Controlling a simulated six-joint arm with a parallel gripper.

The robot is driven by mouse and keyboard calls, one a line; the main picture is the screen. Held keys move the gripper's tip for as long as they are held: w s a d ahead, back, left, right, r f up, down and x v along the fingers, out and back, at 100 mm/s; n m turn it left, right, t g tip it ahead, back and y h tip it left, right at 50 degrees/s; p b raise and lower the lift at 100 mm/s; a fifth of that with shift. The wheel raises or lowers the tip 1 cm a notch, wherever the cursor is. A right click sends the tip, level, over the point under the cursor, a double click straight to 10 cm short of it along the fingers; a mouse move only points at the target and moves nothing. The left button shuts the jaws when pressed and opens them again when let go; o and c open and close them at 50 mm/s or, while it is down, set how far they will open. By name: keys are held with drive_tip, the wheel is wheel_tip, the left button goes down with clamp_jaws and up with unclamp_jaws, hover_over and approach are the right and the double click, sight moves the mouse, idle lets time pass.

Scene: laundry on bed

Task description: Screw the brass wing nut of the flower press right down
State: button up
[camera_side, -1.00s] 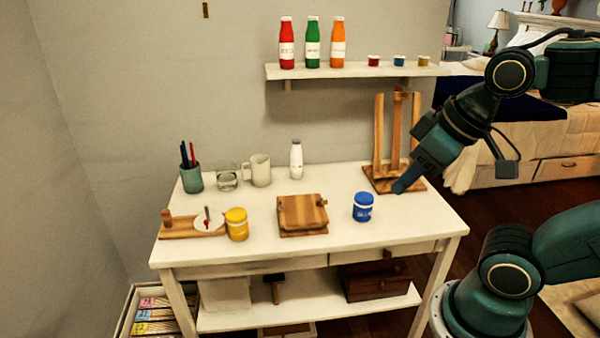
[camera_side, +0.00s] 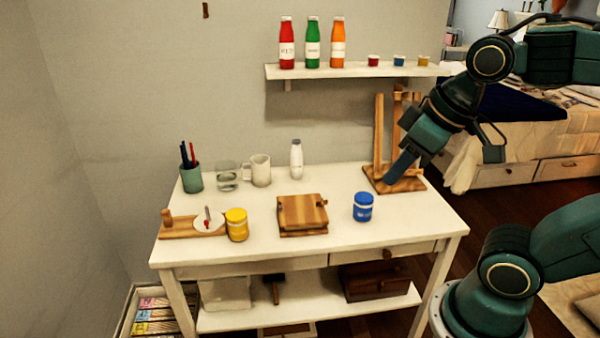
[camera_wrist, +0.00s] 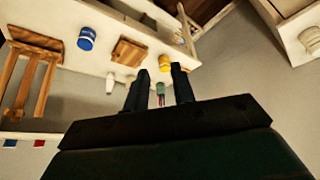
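The flower press (camera_side: 303,216), a small square of stacked wooden boards, lies flat in the middle of the white table. It also shows in the wrist view (camera_wrist: 127,53). A small dark knob (camera_side: 322,203) shows at its right side; I cannot tell whether it is the brass wing nut, which I cannot make out otherwise. My gripper (camera_side: 391,181) is to the right of the press, in front of the wooden stand in the side view. In the wrist view my gripper (camera_wrist: 159,70) has its two fingers apart with nothing between them.
A blue jar (camera_side: 363,207) stands between press and gripper. The upright wooden stand (camera_side: 379,138) is at the back right. A shelf (camera_side: 350,71) with bottles hangs above.

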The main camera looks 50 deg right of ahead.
drive_tip(key=w+d+r+n+g, duration=0.1)
drive_tip(key=w+d+n+g, duration=0.2)
drive_tip(key=w, duration=0.7)
drive_tip(key=n+g, duration=0.2)
drive_tip(key=n, duration=0.5)
hover_over(322, 203)
wheel_tip(322, 203, down, 20)
drive_tip(key=shift+r, duration=0.25)
drive_tip(key=shift+d+f, duration=0.1)
drive_tip(key=shift+f, duration=0.05)
wheel_tip(322, 203, down, 14)
drive_tip(key=shift+r, duration=0.25)
clamp_jaws()
